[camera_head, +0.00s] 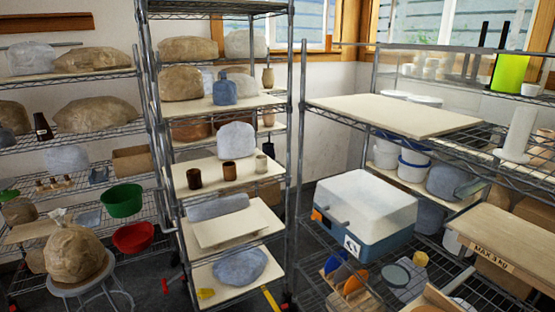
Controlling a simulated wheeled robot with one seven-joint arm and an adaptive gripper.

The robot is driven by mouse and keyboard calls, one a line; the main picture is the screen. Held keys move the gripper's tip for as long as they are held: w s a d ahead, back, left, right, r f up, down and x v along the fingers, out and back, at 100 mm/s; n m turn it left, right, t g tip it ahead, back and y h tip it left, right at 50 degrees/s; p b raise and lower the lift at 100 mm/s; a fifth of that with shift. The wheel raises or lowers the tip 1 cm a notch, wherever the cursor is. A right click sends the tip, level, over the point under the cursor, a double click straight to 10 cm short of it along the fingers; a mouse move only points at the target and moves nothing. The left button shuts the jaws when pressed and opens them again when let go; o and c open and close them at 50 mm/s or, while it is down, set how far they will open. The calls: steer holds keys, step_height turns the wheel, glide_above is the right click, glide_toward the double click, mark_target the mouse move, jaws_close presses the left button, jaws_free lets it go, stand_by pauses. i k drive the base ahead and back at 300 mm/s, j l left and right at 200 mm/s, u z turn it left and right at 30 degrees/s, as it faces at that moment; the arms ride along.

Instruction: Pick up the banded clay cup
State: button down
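Three small clay cups stand upright in a row on a pale board (212,183) on the middle shelf of the centre rack. My gripper is not in view.
A wrapped grey lump (236,139) stands behind the cups. The rack's upright post (297,130) is right of them, with another shelf close above. A stool with a bagged lump (75,253) stands at front left. A white and blue box (365,215) is at right.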

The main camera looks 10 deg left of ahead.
mark_target(261, 161)
steer(key=i+j+u, duration=0.1)
steer(key=j, duration=0.25)
steer(key=i+j, duration=0.25)
steer(key=j, duration=0.15)
steer(key=i+j, duration=1.25)
steer(key=i, duration=0.25)
steer(key=i+j, duration=0.65)
steer(key=i+u, duration=0.05)
steer(key=i, duration=0.05)
